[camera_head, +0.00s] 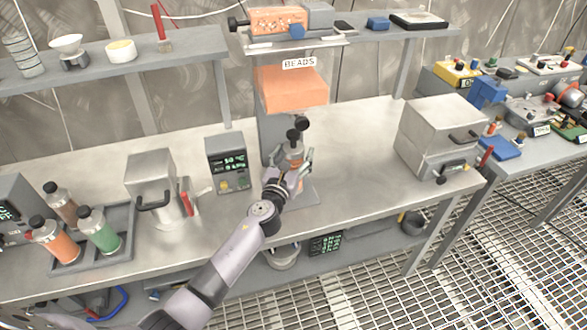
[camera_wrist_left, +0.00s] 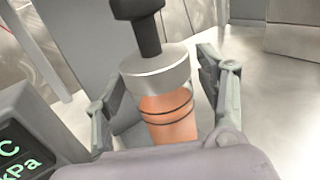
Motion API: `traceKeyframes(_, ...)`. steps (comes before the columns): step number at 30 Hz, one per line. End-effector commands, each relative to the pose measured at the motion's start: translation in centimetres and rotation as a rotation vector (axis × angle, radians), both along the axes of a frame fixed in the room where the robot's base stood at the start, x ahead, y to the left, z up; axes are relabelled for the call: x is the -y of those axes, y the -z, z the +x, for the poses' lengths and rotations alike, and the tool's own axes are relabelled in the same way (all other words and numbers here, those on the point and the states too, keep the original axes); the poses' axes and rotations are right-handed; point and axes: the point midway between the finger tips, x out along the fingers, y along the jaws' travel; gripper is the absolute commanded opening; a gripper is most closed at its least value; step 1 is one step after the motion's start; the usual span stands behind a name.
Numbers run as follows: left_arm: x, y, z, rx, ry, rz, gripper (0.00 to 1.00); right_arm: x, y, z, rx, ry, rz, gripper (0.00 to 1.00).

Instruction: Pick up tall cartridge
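A tall cartridge (camera_head: 295,158) with orange contents, a metal collar and a black knobbed top stands upright below the orange bead hopper. It also shows in the wrist view (camera_wrist_left: 168,117), with dark rings around its orange body. My left gripper (camera_head: 289,172) reaches it from the front. Its fingers (camera_wrist_left: 168,100) are spread on either side of the cartridge, with a visible gap on the right side; the left side's contact is unclear. The gripper's palm hides the cartridge's lower part. My right gripper is not in view.
The bead hopper (camera_head: 292,88) hangs close above the cartridge. A display box (camera_head: 230,165) stands close on the left. A tray (camera_head: 128,225) with several capped bottles is farther left. A grey metal box (camera_head: 440,130) stands right; the bench between is clear.

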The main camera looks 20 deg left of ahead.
Motion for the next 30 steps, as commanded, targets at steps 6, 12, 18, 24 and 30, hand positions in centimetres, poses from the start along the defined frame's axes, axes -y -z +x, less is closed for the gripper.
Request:
traceKeyframes(6, -0.01, 0.01, -0.02, 0.0, 0.0, 0.0, 0.48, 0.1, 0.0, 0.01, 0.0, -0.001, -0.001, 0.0)
traceKeyframes(12, -0.01, 0.01, -0.03, 0.0, 0.0, 0.001, 0.35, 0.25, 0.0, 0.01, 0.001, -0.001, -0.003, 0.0)
traceKeyframes(18, -0.01, 0.0, -0.03, 0.0, 0.0, 0.001, 0.22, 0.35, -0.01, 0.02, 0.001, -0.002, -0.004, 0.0)
traceKeyframes(24, -0.01, -0.01, -0.02, 0.0, 0.0, 0.001, 0.08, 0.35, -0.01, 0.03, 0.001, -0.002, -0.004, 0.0)
traceKeyframes(30, -0.01, -0.01, -0.02, 0.0, 0.0, 0.001, 0.0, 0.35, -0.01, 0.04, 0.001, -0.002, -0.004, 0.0)
